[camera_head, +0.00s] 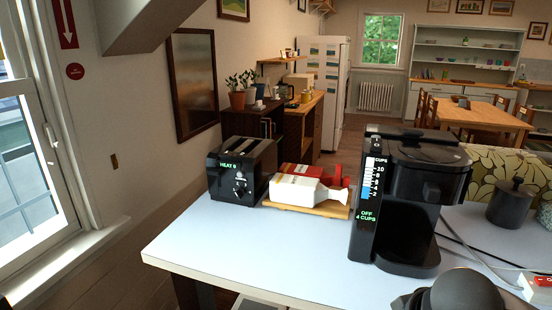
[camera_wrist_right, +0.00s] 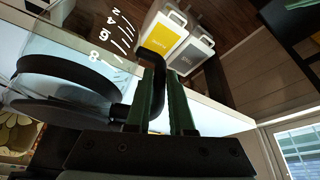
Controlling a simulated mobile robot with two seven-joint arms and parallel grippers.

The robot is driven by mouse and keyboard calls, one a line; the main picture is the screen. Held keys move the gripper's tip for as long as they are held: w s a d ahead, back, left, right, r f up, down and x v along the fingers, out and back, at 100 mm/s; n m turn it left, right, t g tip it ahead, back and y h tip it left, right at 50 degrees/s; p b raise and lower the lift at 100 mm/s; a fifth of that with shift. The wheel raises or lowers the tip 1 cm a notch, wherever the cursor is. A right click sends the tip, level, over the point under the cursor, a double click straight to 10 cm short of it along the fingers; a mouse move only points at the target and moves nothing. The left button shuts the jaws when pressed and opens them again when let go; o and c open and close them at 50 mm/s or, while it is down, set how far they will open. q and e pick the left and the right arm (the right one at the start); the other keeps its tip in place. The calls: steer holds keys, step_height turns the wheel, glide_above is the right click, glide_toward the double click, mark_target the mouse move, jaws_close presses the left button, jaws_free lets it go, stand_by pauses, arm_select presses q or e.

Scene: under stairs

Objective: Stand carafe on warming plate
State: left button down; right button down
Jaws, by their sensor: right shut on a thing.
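The black coffee maker (camera_head: 395,190) stands upright on the light table, its display reading OFF, 4 CUPS. Its dark base, where the warming plate (camera_head: 408,258) lies, is hard to make out in shadow. In the right wrist view, the clear carafe (camera_wrist_right: 122,60) shows white cup marks and a dark collar and lid. My right gripper (camera_wrist_right: 160,88) is shut on its black handle. The carafe lies sideways in this picture; its true tilt cannot be told. I cannot make out carafe or gripper in the head view. My left gripper is not in view.
A black toaster (camera_head: 242,172) and a wooden board (camera_head: 310,208) with a white carton (camera_head: 297,190) stand left of the coffee maker. The table's front left (camera_head: 250,250) is clear.

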steer(key=shift+s+d+f+m+h+p, duration=0.25)
steer(key=shift+d+m, duration=0.15)
steer(key=shift+m, duration=0.15)
steer(key=shift+s+d+f+m+h+p, duration=0.15)
steer(key=shift+s+d+f+m, duration=0.1)
steer(key=shift+d+m, duration=0.25)
steer(key=shift+a, duration=0.1)
steer(key=shift+r, duration=0.1)
